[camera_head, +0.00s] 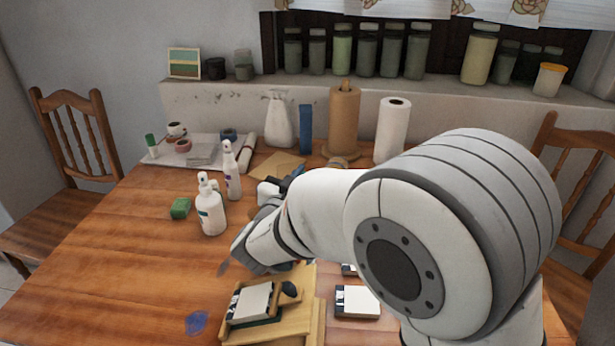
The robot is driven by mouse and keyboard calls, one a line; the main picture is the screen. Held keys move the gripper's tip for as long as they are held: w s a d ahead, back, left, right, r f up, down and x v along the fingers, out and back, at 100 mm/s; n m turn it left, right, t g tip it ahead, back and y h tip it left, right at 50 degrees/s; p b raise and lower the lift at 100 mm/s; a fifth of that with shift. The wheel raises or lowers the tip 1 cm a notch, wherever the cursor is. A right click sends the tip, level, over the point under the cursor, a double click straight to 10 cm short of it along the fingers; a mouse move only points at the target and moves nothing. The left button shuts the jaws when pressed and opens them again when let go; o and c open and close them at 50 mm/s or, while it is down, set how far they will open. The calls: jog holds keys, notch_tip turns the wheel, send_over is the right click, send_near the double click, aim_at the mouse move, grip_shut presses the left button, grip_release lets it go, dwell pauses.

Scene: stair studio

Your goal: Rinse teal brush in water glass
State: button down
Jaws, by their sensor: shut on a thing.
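My white and grey arm reaches from the right across the table, with its wrist bent down over the middle. Small white and dark parts (282,184) show just behind the forearm and may be the end of my arm. My gripper's fingers cannot be made out, nor can anything between them. I cannot make out the teal brush or the water glass; my arm covers much of the middle and right of the table.
A wooden board (312,290) with a white pad lies in front. A tray (160,160) and paper rolls (391,132) stand at the back. The left front is mostly clear.

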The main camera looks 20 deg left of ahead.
jog(key=shift+r+p, duration=2.65)
jog(key=shift+r, duration=1.05)
notch_tip(320, 180, up, 5)
jog(key=p, duration=0.3)
jog(key=shift+p, duration=0.4)
jog(key=shift+s, duration=0.15)
